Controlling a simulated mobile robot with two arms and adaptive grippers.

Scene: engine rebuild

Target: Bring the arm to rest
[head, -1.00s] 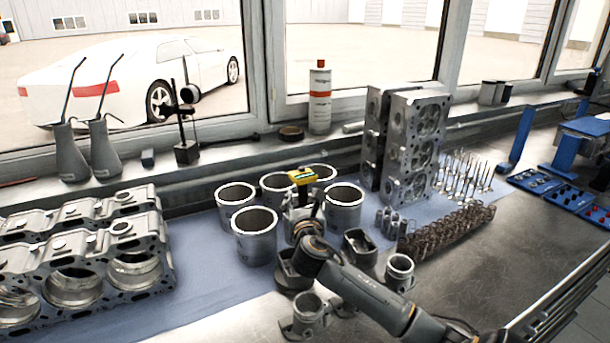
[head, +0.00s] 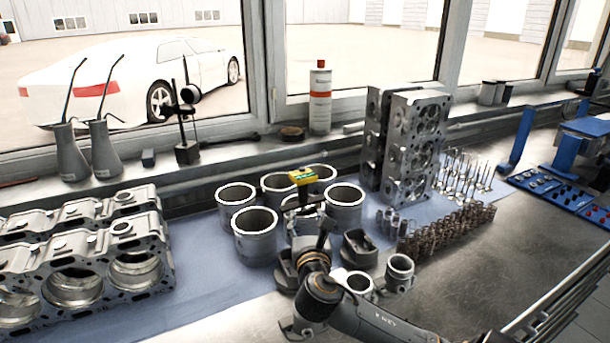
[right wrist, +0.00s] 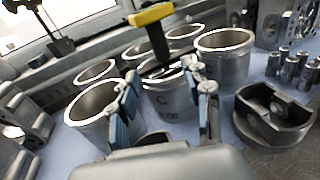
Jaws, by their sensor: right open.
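My right gripper (head: 306,222) is in front of the group of cylinder liners. Its arm comes in from the lower right. In the right wrist view its two fingers (right wrist: 161,75) stand apart, with nothing held between them. A yellow-topped tool with a dark stem (head: 302,177) stands upright at the middle liner. In the right wrist view the tool (right wrist: 152,15) rises beyond the fingertips, above a liner marked C (right wrist: 168,98). I cannot tell how deep its stem sits. My left gripper is not in view.
Several liners (head: 255,237) surround the gripper. Pistons (head: 360,248) stand close by the wrist. The engine block (head: 80,255) is at left, the cylinder heads (head: 412,150) behind right, and springs (head: 450,228) to the right. The bare bench (head: 480,280) at lower right is clear.

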